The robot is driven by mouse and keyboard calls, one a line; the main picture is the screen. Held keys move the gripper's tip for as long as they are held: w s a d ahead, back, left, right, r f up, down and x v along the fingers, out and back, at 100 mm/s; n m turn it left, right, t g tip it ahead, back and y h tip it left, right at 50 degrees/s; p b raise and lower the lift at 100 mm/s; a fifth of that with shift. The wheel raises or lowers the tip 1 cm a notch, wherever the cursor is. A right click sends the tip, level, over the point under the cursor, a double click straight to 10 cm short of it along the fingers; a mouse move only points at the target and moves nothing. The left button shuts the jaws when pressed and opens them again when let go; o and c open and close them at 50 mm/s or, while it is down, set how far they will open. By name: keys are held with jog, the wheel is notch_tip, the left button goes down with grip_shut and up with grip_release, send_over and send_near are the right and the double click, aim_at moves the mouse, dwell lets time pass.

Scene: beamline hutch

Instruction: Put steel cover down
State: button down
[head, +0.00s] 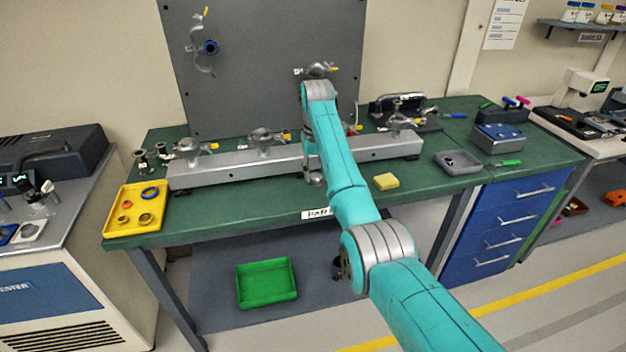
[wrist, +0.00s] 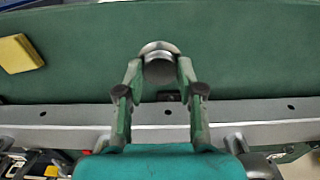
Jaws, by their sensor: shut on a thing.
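The steel cover (wrist: 159,47) is a small, round, shiny metal piece in the wrist view. My gripper (wrist: 160,70) is shut on it, with a fingertip at each side. The cover is over the green bench top (wrist: 240,55), beyond the grey metal rail (wrist: 250,108) in that view. I cannot tell whether it touches the bench. In the head view my arm hides most of the gripper and the cover, in front of the rail (head: 235,172).
Several clamp-like fittings stand on the rail. A yellow sponge (head: 386,181) lies right of my arm, and a grey tray (head: 457,168) farther right. A yellow tray (head: 112,222) with rings is at the left end. Green bench top between rail and front edge is mostly clear.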

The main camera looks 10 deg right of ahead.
aim_at(316, 196)
jog(key=shift+f, duration=2.65)
jog(key=c, duration=0.7)
grip_release()
jog(key=shift+f, duration=0.1)
notch_tip(316, 196, up, 12)
jog(key=shift+r, duration=0.15)
